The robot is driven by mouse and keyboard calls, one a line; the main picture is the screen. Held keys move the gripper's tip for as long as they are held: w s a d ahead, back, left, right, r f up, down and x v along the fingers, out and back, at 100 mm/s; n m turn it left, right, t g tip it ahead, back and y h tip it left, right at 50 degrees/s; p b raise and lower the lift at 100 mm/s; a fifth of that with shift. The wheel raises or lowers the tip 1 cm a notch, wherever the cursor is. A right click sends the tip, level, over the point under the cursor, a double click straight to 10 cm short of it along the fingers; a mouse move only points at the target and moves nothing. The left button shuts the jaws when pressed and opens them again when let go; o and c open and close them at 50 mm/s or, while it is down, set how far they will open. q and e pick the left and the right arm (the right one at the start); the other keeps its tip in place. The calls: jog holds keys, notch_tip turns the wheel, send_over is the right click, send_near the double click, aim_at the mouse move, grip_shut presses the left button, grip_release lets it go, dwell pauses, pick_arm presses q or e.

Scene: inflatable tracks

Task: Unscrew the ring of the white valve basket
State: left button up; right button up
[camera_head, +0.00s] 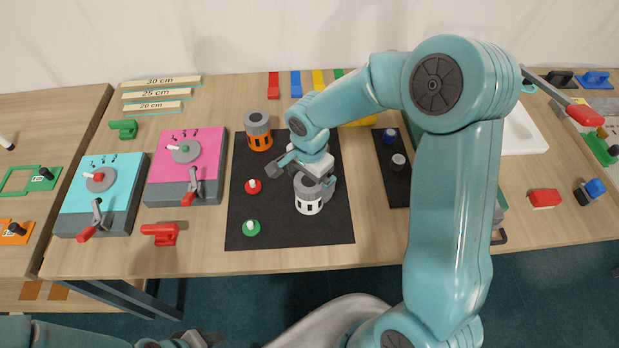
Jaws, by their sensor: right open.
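The white valve basket (308,206) stands upright on the black mat (245,205). It has a slotted white body, and its grey ring (303,187) sits at the top, partly hidden by my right gripper. My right gripper (307,176) is open, pointing down, right over the ring. One finger shows at the ring's right side; I cannot tell whether it touches. My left gripper (192,341) is low at the bottom edge, away from the table and partly cut off; its jaws are not clear.
An orange valve basket (259,138) stands at the mat's back left. A red valve (253,186) and a green valve (251,228) lie left of the white basket. Pink (205,150) and cyan (117,175) lever boxes stand farther left. A dark strip (392,168) lies to the right.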

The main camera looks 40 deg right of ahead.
jog(key=shift+w+f, duration=0.25)
jog(key=shift+f, duration=0.4)
jog(key=shift+s+r, duration=0.15)
jog(key=shift+s, duration=0.05)
jog(key=shift+c, duration=0.3)
jog(key=c, duration=0.9)
jog(key=shift+w, duration=0.15)
jog(key=shift+f, duration=0.2)
